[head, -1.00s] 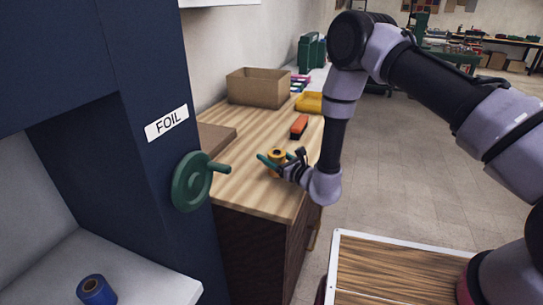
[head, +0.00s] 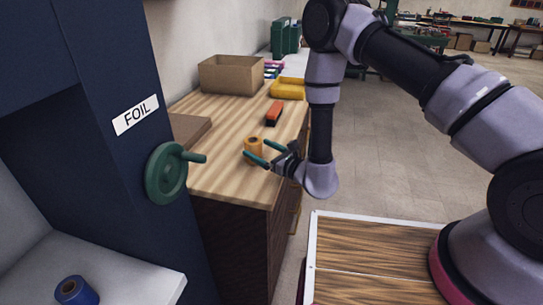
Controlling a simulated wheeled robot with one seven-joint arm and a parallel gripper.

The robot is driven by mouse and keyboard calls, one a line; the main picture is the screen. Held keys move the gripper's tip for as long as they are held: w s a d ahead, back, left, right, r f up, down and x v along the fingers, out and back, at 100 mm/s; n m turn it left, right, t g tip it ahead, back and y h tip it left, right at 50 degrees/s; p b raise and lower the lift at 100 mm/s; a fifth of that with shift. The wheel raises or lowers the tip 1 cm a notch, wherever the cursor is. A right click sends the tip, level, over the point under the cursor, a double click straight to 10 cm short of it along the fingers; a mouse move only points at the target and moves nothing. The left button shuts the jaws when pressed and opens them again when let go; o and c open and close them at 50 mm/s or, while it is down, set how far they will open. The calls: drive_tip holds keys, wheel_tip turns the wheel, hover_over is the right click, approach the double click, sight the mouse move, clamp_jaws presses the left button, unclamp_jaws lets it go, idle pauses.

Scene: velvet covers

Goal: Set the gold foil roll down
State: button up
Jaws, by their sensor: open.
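The gold foil roll (head: 254,146) stands upright on the wooden counter (head: 225,180), near its front edge. My gripper (head: 254,154) comes in from the right with its green fingers open. The fingertips are still close to the roll, one on its near side and one toward its far side. Whether either finger touches the roll is too small to tell. A blue roll (head: 76,291) lies on the pale shelf of the dark blue cabinet at the lower left.
The cabinet (head: 120,80) carries a FOIL label (head: 135,115) and a green handwheel (head: 168,172) left of the counter. A cardboard box (head: 231,76), yellow tray (head: 288,89), red-orange stapler-like item (head: 274,113) and brown board (head: 188,131) lie behind the roll.

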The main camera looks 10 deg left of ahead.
drive_tip(key=v, duration=0.6)
wheel_tip(320, 180, up, 19)
drive_tip(key=s+a+n+g+y, duration=0.2)
drive_tip(key=n+g+y, duration=0.3)
drive_tip(key=n+g, duration=0.25)
drive_tip(key=s+d+r+n+g+h, duration=0.2)
drive_tip(key=s+d+r+n+g, duration=0.25)
drive_tip(key=r+n+g, duration=0.4)
drive_tip(key=s+d+r+n+t+h, duration=0.1)
drive_tip(key=d+r+t+h, duration=0.3)
drive_tip(key=d, duration=0.7)
drive_tip(key=s+d+r+n+t+h, duration=0.1)
drive_tip(key=s+d+r+t+h, duration=0.2)
drive_tip(key=d, duration=0.8)
drive_tip(key=s+d+r+n+t+h, duration=0.2)
drive_tip(key=d+r+t+h, duration=0.4)
drive_tip(key=d+h, duration=0.3)
drive_tip(key=d, duration=0.3)
